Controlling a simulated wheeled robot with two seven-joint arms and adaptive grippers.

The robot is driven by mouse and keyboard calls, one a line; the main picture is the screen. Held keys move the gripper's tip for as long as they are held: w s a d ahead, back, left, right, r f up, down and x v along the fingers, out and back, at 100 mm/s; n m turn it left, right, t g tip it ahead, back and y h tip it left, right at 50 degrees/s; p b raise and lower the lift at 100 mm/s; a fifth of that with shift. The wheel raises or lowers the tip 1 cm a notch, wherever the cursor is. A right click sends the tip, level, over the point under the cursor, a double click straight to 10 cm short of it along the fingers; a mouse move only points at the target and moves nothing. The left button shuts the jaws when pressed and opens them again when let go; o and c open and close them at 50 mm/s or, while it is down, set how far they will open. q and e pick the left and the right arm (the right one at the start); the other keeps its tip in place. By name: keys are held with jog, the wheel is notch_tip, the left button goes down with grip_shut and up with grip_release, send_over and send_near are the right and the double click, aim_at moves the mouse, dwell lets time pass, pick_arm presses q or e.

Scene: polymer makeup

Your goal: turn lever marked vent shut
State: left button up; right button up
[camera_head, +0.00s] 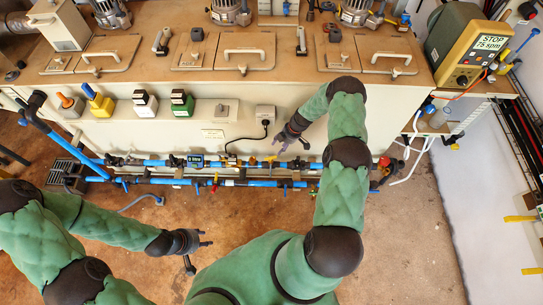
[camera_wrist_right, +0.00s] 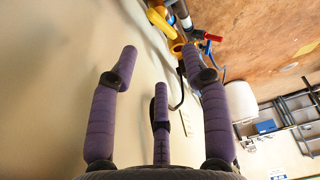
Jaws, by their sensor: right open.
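Blue pipes (camera_head: 150,181) with several small valve levers run along the front of the long tan bench. A yellow lever (camera_head: 270,158) sits close to my right gripper (camera_head: 291,143), and a red-handled one (camera_head: 384,161) is further right. I cannot read a vent mark on any lever. In the right wrist view my right gripper (camera_wrist_right: 160,78) has its three purple fingers spread and empty. Yellow parts (camera_wrist_right: 161,22) and a red lever (camera_wrist_right: 213,37) lie beyond its fingertips there. My left gripper (camera_head: 198,246) is over the floor, with fingers apart and empty.
The bench (camera_head: 190,65) has lidded hatches and motors on top, and switch boxes (camera_head: 182,103) on its front. A yellow "STOP 75 rpm" console (camera_head: 470,55) stands right.

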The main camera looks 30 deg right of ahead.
aim_at(271, 159)
jog(key=b+x, duration=0.4)
jog(key=x, duration=0.6)
jog(key=shift+f, duration=0.3)
